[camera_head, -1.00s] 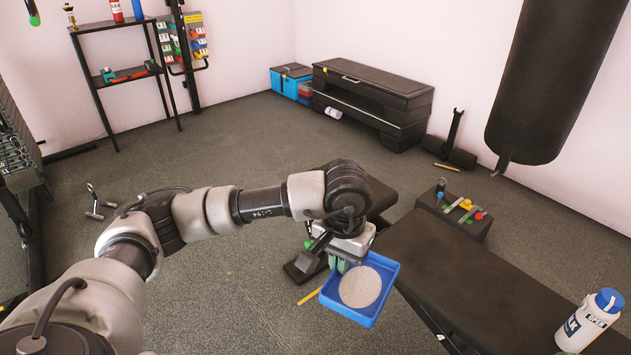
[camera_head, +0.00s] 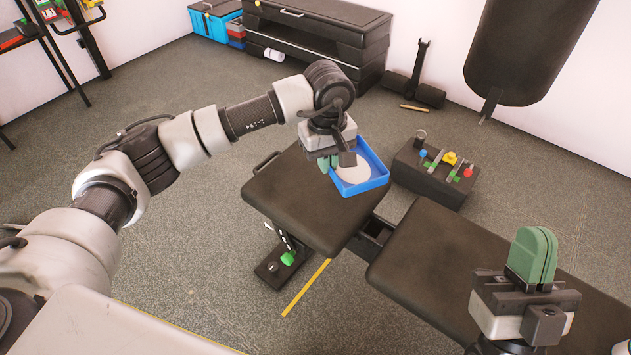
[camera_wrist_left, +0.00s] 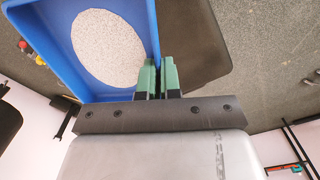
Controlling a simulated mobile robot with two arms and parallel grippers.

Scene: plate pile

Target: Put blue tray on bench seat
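The blue tray (camera_head: 374,188) holds a round, pale grainy disc (camera_head: 354,169). My left gripper (camera_head: 330,163) is shut on the tray's rim; the wrist view shows the green fingers (camera_wrist_left: 158,78) on either side of its wall. The tray looks level, at the far right corner of the shorter black bench pad (camera_head: 290,205), partly past its edge. I cannot tell whether it touches the pad. A longer black pad (camera_head: 470,262) lies to the right across a gap. My right gripper (camera_head: 532,256) is at the lower right, its green fingers together and empty.
A dark block with coloured clamps (camera_head: 437,172) stands behind the longer pad. A punching bag (camera_head: 530,45) hangs at the upper right. A black storage chest (camera_head: 315,40) is against the back wall. The shorter pad's top is clear.

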